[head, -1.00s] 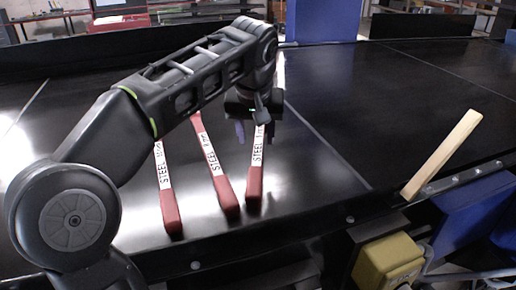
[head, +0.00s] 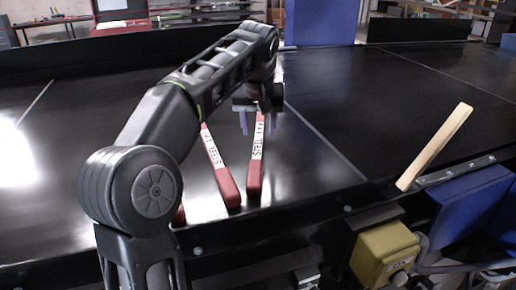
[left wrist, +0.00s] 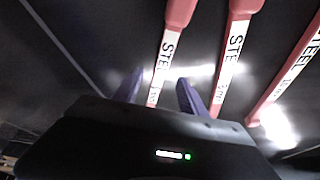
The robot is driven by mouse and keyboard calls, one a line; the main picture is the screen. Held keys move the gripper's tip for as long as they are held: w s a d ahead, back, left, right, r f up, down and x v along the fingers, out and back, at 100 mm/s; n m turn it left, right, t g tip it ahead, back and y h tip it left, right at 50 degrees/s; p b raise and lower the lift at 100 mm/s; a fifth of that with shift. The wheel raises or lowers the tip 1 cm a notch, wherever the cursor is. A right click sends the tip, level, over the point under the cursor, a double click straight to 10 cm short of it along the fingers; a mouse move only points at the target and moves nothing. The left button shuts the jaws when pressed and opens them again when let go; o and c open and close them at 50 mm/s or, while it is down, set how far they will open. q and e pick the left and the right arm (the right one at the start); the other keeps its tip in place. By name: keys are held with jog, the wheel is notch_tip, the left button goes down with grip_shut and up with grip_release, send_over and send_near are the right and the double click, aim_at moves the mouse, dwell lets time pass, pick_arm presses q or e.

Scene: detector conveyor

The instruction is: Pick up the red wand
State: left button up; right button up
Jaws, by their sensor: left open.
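Three red wands with white "STEEL" labels lie on the black conveyor belt. The right wand (head: 255,178) and the middle wand (head: 227,185) show well in the head view; my left arm mostly hides the left wand (head: 179,215). My left gripper (head: 257,124) is open above the far part of the right wand. In the left wrist view, the open fingers (left wrist: 160,88) appear on either side of that wand's label (left wrist: 164,58). The middle wand (left wrist: 235,45) and left wand (left wrist: 295,65) lie to the right there. I cannot tell the gripper's height above the belt.
A pale wooden bar (head: 435,147) leans at the belt's front edge on the right. A yellow box (head: 385,252) and blue panels (head: 470,207) sit below that edge. The belt (head: 360,110) right of the wands is clear.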

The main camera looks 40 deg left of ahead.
aim_at(258, 144)
pick_arm(q)
jog(key=shift+w+a+f, duration=0.15)
jog(key=shift+w+f, duration=0.1)
jog(key=shift+f, duration=0.2)
jog(key=shift+s+r, duration=0.1)
jog(key=shift+p+x, duration=0.65)
jog(key=shift+x, duration=2)
jog(key=shift+s, duration=0.15)
grip_shut()
